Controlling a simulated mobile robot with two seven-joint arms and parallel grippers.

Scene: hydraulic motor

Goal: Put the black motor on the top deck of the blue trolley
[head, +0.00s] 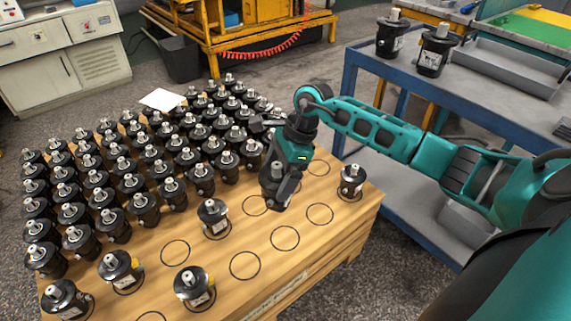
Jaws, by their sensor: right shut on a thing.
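My right gripper (284,176) is shut on a black motor (272,194), a dark cylinder with a metal shaft pointing up. The motor is at the wooden table (330,243), near the circles at its right side; I cannot tell whether its base touches the wood. The blue trolley (402,76) stands behind and to the right of the table. Two black motors stand upright on its top deck, one at the back left (390,38) and one beside it (433,52). My left gripper is not in view.
Several rows of upright motors (130,183) fill the table's left and back. A lone motor (351,181) stands near its right corner. A grey tray (500,65) lies on the trolley deck; bare deck shows in front of the motors.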

